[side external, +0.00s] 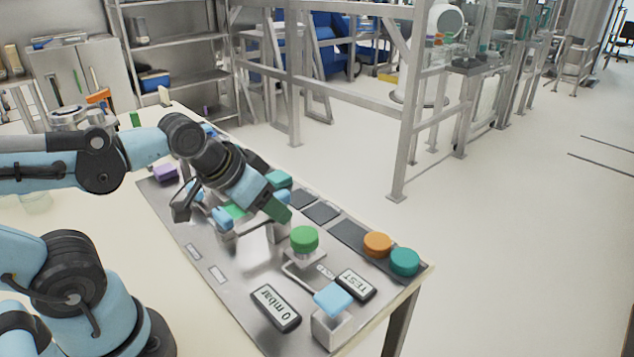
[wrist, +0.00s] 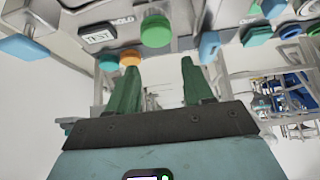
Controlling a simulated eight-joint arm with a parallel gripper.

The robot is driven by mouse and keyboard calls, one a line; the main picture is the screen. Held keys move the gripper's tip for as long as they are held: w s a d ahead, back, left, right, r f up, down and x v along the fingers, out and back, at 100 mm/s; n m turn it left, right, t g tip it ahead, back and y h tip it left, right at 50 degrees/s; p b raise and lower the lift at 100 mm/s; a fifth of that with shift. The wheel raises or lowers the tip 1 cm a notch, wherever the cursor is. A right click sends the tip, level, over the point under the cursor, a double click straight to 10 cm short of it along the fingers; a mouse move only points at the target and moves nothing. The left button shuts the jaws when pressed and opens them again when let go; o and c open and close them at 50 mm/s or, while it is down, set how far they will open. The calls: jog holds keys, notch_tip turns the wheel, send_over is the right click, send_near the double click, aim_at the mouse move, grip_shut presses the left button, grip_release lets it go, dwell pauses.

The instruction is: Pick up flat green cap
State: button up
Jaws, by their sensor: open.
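A round green cap (side external: 304,238) sits on a grey holder on the metal panel, just right of and below my gripper in the side view; it also shows in the wrist view (wrist: 156,31). Another green piece (side external: 232,211) is partly hidden behind my wrist, and a green cap shows at upper right in the wrist view (wrist: 257,37). I cannot tell for sure which is the flat one. My gripper (wrist: 160,66) is open with two green fingers and nothing between them. In the side view one finger (side external: 276,208) shows clearly, apart from the round green cap.
An orange cap (side external: 377,244) and a teal cap (side external: 405,262) sit at the panel's right edge. A blue cap (side external: 333,301) on a white block, a TEST display (side external: 355,284) and a pressure display (side external: 275,307) are near the front. A purple piece (side external: 166,173) is at the far left.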

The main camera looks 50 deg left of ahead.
jog(key=o, duration=0.7)
jog(key=n+g, duration=0.1)
jog(key=g, duration=0.6)
send_near(304, 234)
jog(key=shift+w+f, duration=0.1)
jog(key=shift+f, duration=4.2)
